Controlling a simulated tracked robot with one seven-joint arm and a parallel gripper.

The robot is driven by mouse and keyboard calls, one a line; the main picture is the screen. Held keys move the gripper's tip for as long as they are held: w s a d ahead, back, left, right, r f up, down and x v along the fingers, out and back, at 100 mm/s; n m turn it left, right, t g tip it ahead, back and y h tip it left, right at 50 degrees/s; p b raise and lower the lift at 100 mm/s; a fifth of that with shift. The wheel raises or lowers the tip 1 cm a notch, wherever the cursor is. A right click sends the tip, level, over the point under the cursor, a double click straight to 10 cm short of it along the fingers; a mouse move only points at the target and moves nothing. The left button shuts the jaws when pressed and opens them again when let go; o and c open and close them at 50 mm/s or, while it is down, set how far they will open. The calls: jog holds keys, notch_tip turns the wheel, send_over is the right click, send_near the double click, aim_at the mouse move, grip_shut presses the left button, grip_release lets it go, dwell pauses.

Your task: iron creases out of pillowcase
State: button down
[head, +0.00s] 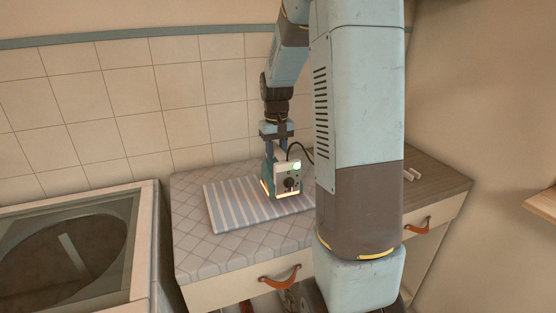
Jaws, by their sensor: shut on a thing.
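The pillowcase (235,206) is light with blue stripes and lies flat on a quilted ironing pad (190,243). My gripper (277,150) points down and is shut on the iron (283,179). The iron is teal and white, with a lit green light and a dark dial on its near face. It is on or just over the right part of the pillowcase; I cannot tell if it touches. A dark cord runs from the iron to the right, behind my arm. My arm hides the pillowcase's right end. No creases can be made out at this size.
The pad covers the left of a counter (448,184) with drawers and leather pulls (280,277). Small white pieces (412,174) lie at right. A glass-topped appliance (75,245) stands at left. A tiled wall (130,95) closes the back. A wooden ledge (543,204) juts in at far right.

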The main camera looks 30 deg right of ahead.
jog(key=shift+s+r, duration=0.1)
jog(key=shift+r, duration=2.95)
